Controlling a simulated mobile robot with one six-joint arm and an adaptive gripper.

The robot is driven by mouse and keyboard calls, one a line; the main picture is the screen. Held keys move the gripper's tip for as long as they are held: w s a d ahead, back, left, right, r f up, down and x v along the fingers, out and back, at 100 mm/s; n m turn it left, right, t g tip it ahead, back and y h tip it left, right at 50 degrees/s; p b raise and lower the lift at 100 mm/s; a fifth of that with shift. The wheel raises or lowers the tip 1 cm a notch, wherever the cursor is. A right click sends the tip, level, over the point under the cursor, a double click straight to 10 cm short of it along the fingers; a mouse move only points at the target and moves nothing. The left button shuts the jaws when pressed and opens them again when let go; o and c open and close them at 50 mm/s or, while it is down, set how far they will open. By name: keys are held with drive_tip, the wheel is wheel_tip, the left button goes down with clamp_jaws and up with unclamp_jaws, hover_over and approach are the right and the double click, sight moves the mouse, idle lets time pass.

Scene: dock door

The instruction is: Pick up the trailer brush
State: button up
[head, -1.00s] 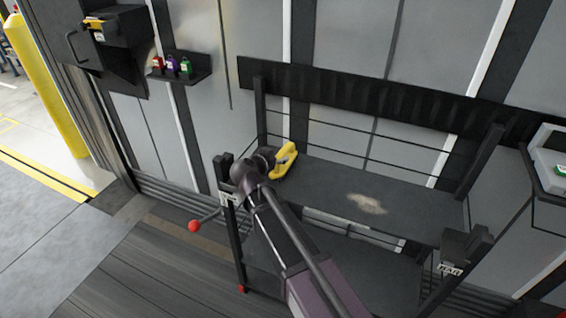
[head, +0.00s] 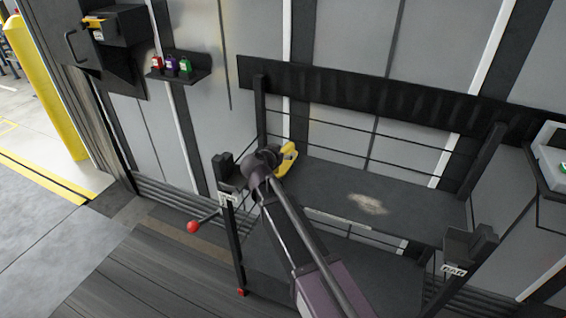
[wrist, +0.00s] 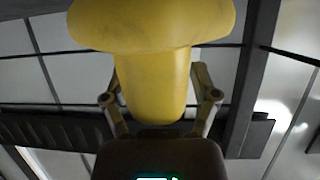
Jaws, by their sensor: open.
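The yellow trailer brush (head: 288,157) is at the left end of the dark bench, partly hidden behind my wrist in the head view. In the wrist view, the brush (wrist: 152,85) shows as a wide rounded yellow part with a narrower yellow part below it. My gripper (wrist: 158,92) is open, with one finger on each side of the narrower part. I cannot tell whether the fingers touch it. In the head view my gripper (head: 272,158) is mostly hidden by my own wrist. No bristles show clearly.
The dark bench (head: 320,185) has a pale dusty patch (head: 367,204) and otherwise bare top. Posts (head: 232,230) stand at its front corners, and a red-knobbed lever (head: 194,227) sticks out left. A small shelf (head: 180,76) with several coloured bottles hangs on the wall.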

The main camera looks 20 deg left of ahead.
drive_tip(key=shift+c, duration=0.2)
clamp_jaws()
drive_tip(key=shift+r, duration=0.1)
idle(0.4)
wheel_tip(320, 180, up, 3)
drive_tip(key=p, duration=0.3)
drive_tip(key=shift+r+p, duration=0.2)
drive_tip(key=shift+p, duration=0.15)
drive_tip(key=s+d, duration=0.3)
drive_tip(key=s, duration=0.4)
drive_tip(key=s+d+r+p, duration=0.1)
drive_tip(key=s+d, duration=0.2)
drive_tip(key=s, duration=0.4)
drive_tip(key=shift+s+d+r, duration=0.2)
drive_tip(key=shift+s+d, duration=0.1)
